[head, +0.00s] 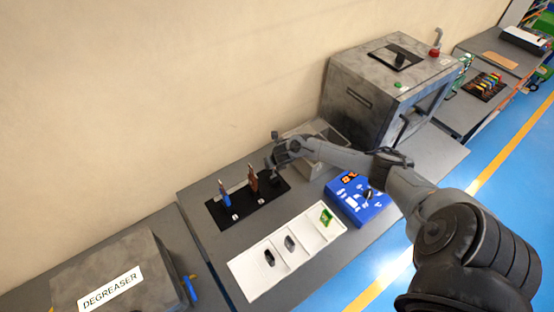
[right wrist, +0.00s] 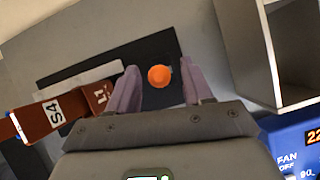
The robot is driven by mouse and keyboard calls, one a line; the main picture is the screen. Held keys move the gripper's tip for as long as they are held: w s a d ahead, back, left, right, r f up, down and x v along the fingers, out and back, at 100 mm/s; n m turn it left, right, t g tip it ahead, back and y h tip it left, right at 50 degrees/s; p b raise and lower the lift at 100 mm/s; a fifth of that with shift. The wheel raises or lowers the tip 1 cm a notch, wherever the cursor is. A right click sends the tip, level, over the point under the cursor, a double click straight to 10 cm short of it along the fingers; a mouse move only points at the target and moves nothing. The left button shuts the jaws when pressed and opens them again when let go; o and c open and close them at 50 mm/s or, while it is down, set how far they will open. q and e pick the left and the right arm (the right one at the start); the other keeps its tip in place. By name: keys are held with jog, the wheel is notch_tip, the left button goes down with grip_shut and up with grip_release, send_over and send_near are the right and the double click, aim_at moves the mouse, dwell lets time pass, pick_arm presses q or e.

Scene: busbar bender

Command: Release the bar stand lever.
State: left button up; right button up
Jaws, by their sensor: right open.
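The bar stand is a black base (head: 235,210) on the grey bench, with a blue bar (head: 224,193) and a brown bar (head: 252,178) upright on it. The brown bar, labelled S4, also shows in the right wrist view (right wrist: 50,117), left of the fingers. A round orange knob (right wrist: 159,76), seemingly the lever's end, lies between the fingertips with space on both sides. My right gripper (right wrist: 161,85) is open over the right end of the stand; it is small in the head view (head: 277,160). Whether the fingers touch the knob cannot be told. My left gripper is not in view.
A white tray (head: 252,283) with small parts lies in front of the stand. A blue fan unit (head: 345,205) is right of the tray. An open grey box (head: 330,132) stands close behind my gripper. A large grey machine (head: 375,85) stands further back, a degreaser box (head: 150,265) front left.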

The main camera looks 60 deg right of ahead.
jog(key=v, duration=0.7)
jog(key=shift+r, duration=0.2)
jog(key=shift+s, duration=0.1)
jog(key=s+a+m+y+p, duration=0.1)
jog(key=s+a+m, duration=0.3)
jog(key=a, duration=0.8)
jog(key=s+a+m+y+p, duration=0.15)
jog(key=a+m, duration=0.35)
jog(key=a, duration=0.8)
jog(key=s+a+r+m+p, duration=0.1)
jog(key=s+a+r+m, duration=0.3)
jog(key=s+m, duration=0.3)
jog(key=s+a+r+m+g+y+p, duration=0.1)
jog(key=s+a+r+m, duration=0.3)
jog(key=s+r+m, duration=0.3)
jog(key=m, duration=0.3)
jog(key=shift+s+a+m, duration=0.4)
